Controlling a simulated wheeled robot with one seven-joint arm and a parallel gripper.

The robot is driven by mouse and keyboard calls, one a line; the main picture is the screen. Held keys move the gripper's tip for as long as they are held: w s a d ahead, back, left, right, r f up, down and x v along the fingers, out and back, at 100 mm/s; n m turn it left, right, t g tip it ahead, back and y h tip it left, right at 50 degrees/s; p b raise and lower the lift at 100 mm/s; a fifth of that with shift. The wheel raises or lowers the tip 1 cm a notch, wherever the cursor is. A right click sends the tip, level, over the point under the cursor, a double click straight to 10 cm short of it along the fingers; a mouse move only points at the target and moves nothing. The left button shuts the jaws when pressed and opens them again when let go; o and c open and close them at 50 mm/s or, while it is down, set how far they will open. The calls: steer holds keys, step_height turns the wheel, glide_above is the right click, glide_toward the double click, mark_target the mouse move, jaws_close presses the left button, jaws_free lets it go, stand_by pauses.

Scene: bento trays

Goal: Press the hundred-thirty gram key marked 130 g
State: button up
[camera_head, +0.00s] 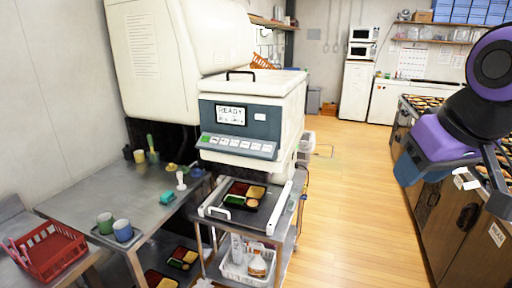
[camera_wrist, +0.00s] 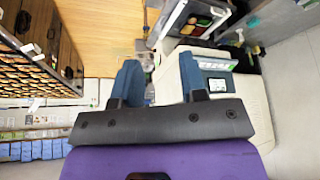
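A cream machine (camera_head: 252,85) stands on a steel cart, with a key panel (camera_head: 238,146) on its front. The panel has a green key (camera_head: 206,139) at the left end and a row of pale keys to its right. The key labels are too small to read, so I cannot tell which is 130 g. Above the keys, a display (camera_head: 231,116) reads READY. The panel also shows in the wrist view (camera_wrist: 215,64), rotated. My gripper (camera_wrist: 161,62) is open and empty. In the head view it is far right, well away from the panel.
A bento tray (camera_head: 243,194) lies on the shelf below the panel. A steel table (camera_head: 92,200) with cups is at left, with a red basket (camera_head: 48,252) in front. A counter (camera_head: 440,215) with food trays is at right. The wooden floor between is clear.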

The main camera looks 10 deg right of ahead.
jaws_close()
stand_by(1.5)
